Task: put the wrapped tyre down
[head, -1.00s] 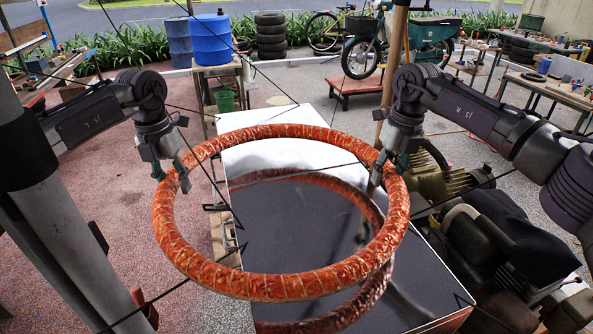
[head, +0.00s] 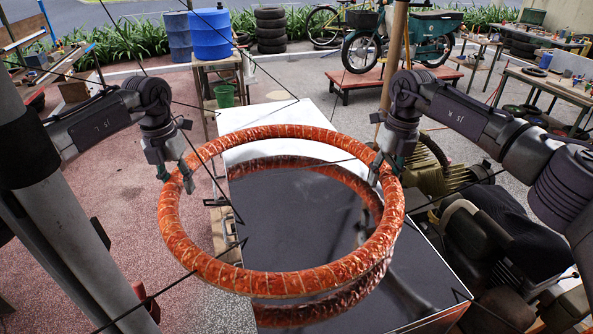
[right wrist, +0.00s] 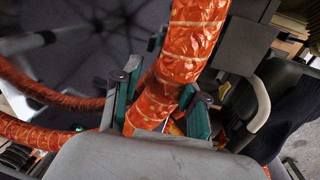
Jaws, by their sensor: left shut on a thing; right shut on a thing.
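The wrapped tyre (head: 290,284) is a large ring in shiny orange wrapping. It is held roughly level above the dark glossy tabletop (head: 285,215), which shows its reflection; a gap still shows between ring and reflection. My left gripper (head: 176,180) is shut on the ring's left side. My right gripper (head: 384,172) is shut on its right side. In the right wrist view, the wrapped tyre (right wrist: 192,45) passes between the green-padded fingers of my right gripper (right wrist: 160,105). The ring's left part overhangs the tabletop's left edge.
A compressor (head: 490,250) with a dark motor and ribbed parts stands close on the right of the tabletop. A wooden post (head: 392,60) rises behind my right gripper. A blue barrel (head: 211,36) and stacked tyres (head: 270,35) stand far back. Open floor lies on the left.

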